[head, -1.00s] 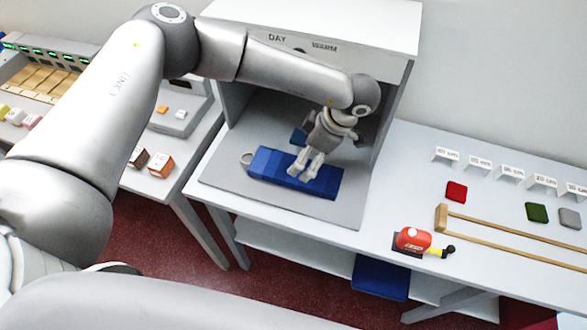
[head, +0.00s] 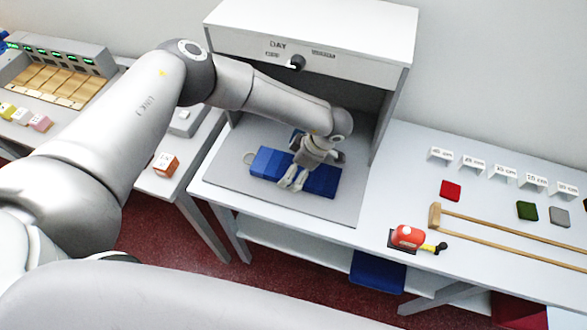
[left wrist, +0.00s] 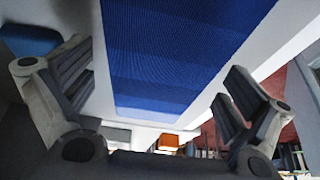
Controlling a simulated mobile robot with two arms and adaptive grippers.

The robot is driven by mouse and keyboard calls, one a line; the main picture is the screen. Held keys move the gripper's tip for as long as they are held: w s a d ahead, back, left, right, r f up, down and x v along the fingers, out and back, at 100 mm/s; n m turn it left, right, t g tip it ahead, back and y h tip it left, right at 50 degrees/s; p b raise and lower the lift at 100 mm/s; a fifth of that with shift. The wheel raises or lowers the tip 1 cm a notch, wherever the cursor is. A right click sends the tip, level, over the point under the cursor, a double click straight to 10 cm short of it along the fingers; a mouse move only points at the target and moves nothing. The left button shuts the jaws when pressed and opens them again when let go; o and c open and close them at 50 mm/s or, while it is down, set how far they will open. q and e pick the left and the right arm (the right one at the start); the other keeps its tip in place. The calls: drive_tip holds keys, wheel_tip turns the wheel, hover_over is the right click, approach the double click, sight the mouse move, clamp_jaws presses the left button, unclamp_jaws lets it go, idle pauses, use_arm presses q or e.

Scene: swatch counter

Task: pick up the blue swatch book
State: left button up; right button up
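The blue swatch book (head: 268,166) lies flat on the grey floor of the light booth, in several shades of blue, with a ring at its left end. My left gripper (head: 292,184) is over the middle of the book, pointing down, and hides part of it. In the left wrist view the book (left wrist: 170,60) lies between the two spread fingers of my left gripper (left wrist: 155,98), with a gap on each side. The gripper is open and holds nothing. My right gripper is not in view.
The booth (head: 310,50) has a top and side walls around the arm. On the counter to the right are a red tool (head: 408,237), a wooden rail (head: 500,235) and red (head: 451,190) and green (head: 527,211) swatches. An orange-and-white box (head: 166,164) stands left.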

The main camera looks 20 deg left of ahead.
use_arm(q)
drive_tip(key=c, duration=1.1)
drive_tip(key=shift+r, duration=0.1)
